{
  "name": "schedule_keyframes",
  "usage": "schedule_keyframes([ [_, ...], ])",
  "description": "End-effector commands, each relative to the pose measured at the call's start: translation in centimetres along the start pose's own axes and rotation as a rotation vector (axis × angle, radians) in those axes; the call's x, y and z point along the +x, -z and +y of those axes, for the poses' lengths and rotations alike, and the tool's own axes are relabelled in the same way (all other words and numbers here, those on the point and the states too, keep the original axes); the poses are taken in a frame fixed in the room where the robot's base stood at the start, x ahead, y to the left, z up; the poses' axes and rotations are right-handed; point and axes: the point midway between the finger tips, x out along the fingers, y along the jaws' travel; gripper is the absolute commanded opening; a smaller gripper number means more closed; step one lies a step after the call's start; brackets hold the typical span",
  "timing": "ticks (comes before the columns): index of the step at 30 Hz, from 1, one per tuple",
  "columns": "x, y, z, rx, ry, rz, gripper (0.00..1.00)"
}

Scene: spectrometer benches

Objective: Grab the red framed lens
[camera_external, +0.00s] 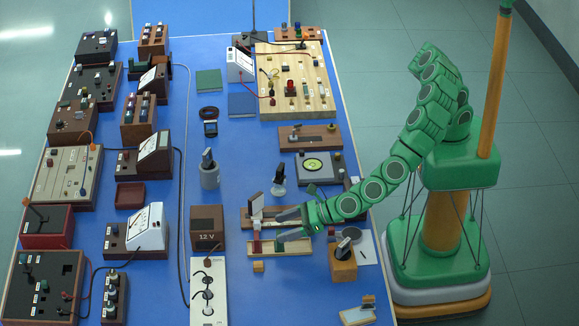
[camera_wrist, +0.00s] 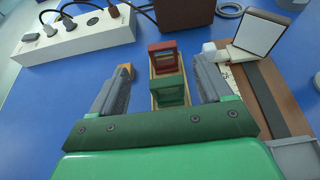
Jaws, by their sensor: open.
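The red framed lens (camera_wrist: 162,47) stands upright on a narrow wooden rail in the wrist view, beyond a green framed piece (camera_wrist: 168,90) on the same rail. In the external view the red frame (camera_external: 257,246) is small, at the rail's left end. My gripper (camera_wrist: 160,72) is open, with one grey finger on each side of the rail. The green piece is between the fingers, nearer my palm; the red frame is about at or just past the fingertips. No contact shows. In the external view my gripper (camera_external: 281,230) reaches in from the right, low over the rail.
A longer wooden rail with a white screen (camera_wrist: 259,32) lies close beside my right finger. A white power strip (camera_wrist: 80,37) and a brown 12 V box (camera_external: 207,228) stand beyond. A small wooden block (camera_external: 258,266) is near the rail. Open blue table lies left of it.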

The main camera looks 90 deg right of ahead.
Motion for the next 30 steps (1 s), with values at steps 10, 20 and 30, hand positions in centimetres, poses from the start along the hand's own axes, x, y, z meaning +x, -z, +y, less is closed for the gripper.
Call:
schedule_keyframes([
  [10,2.2,0.2,0.0,-0.004,-0.002,0.004,0.79],
  [20,4.9,0.0,-0.3,-0.002,-0.003,0.004,0.79],
  [30,7.5,-0.1,-0.4,-0.004,-0.002,0.003,0.79],
])
